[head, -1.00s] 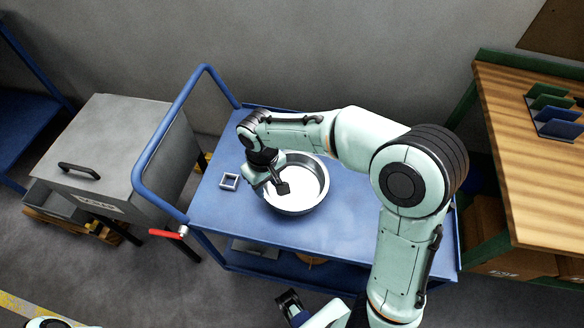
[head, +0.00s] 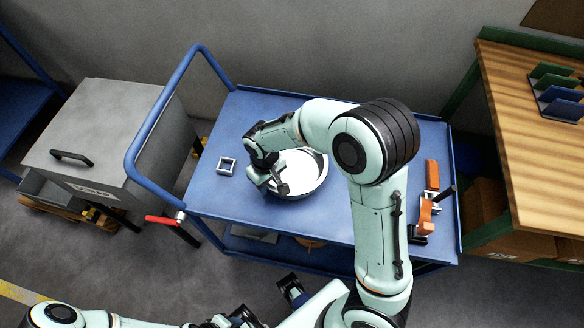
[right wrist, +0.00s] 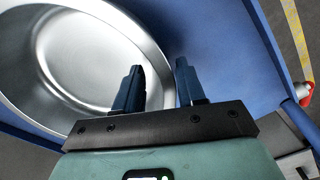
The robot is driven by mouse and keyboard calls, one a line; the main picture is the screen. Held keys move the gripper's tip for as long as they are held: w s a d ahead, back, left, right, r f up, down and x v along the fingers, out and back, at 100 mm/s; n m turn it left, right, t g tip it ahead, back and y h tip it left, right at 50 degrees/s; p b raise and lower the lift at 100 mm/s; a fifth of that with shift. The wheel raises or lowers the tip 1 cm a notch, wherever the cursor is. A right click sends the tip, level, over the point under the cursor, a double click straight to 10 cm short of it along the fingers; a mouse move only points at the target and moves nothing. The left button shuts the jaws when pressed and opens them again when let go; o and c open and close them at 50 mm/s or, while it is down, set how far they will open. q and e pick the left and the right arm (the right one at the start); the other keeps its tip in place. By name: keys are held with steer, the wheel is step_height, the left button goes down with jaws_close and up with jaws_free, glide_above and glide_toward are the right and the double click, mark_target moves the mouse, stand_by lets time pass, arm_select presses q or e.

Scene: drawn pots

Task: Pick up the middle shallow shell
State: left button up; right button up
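A shallow round silver pan (head: 312,183), the one shallow shell I see, sits on the blue cart top (head: 225,205). My right gripper (head: 276,188) is over the pan's left side. In the right wrist view the pan (right wrist: 85,55) fills the upper left. The two dark blue fingers of my right gripper (right wrist: 158,85) stand apart, one over the pan's inside and one outside, with the rim between them. I see no clear contact with the rim. Part of my left arm shows at the bottom edge; its dark end (head: 238,318) is cut off and unclear.
A small square metal frame (head: 227,166) lies left of the pan. An orange tool (head: 429,205) lies at the cart's right end. A blue rail (head: 150,140) rises at the cart's left. A wooden bench (head: 535,130) stands at the right, a grey cabinet (head: 100,135) at the left.

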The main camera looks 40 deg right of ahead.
steer(key=shift+f, duration=0.95)
jaws_close()
arm_select(q)
steer(key=shift+f, duration=0.1)
arm_select(e)
steer(key=shift+r, duration=0.2)
arm_select(q)
steer(key=r+p, duration=0.1)
steer(key=w+r+p, duration=0.1)
steer(key=r, duration=0.1)
steer(key=shift+w+p, duration=0.1)
steer(key=shift+p, duration=0.25)
arm_select(e)
step_height(320, 180, up, 20)
steer(key=shift+f, duration=0.1)
